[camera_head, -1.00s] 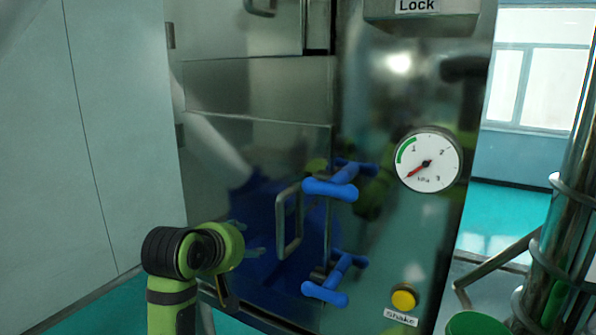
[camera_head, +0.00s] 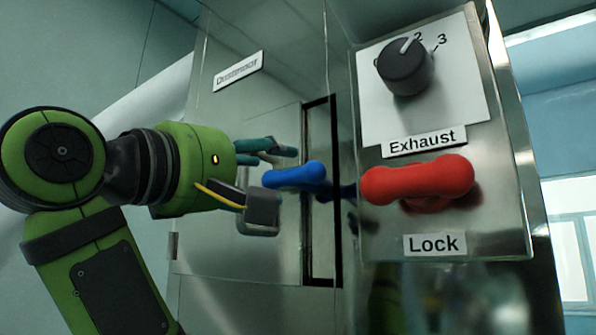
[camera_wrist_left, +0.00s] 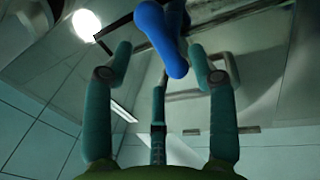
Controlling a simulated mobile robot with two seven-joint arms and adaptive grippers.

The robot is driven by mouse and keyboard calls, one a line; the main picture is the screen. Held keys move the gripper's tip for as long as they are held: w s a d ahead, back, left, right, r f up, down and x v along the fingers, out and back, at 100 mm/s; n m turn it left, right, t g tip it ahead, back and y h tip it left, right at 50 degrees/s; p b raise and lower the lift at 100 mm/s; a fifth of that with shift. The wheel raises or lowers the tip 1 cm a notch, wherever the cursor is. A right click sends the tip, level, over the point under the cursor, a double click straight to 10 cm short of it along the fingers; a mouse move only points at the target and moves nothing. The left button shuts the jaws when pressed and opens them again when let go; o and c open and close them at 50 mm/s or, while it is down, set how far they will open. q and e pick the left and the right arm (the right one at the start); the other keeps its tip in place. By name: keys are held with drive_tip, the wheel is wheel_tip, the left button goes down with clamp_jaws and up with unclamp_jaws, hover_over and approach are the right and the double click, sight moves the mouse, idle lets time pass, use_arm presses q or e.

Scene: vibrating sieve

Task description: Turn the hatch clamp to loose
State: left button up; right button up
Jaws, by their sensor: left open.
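A blue clamp handle (camera_head: 295,175) sits at the edge of a metal hatch door (camera_head: 240,240), its bar lying nearly level in the head view. Its mount is partly hidden. My left gripper (camera_head: 270,178) is open just left of the handle, with fingers above and below its near end. In the left wrist view the blue handle (camera_wrist_left: 165,38) shows between the spread fingertips of the left gripper (camera_wrist_left: 160,58). I cannot tell whether any finger touches it. The right gripper is not in view.
A red handle (camera_head: 418,182) labelled "Lock" (camera_head: 433,244) is close on the right. Above it are a black "Exhaust" knob (camera_head: 405,68) and its white dial plate (camera_head: 460,90). A dark vertical window frame (camera_head: 322,250) is beside the hatch door.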

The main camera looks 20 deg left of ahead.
sight(287, 173)
use_arm(q)
drive_tip(key=p+x, duration=0.3)
drive_tip(key=x, duration=0.2)
drive_tip(key=shift+a+r, duration=0.1)
drive_tip(key=shift+w+d, duration=0.2)
drive_tip(key=shift+w, duration=0.2)
drive_tip(key=shift+a, duration=0.1)
clamp_jaws()
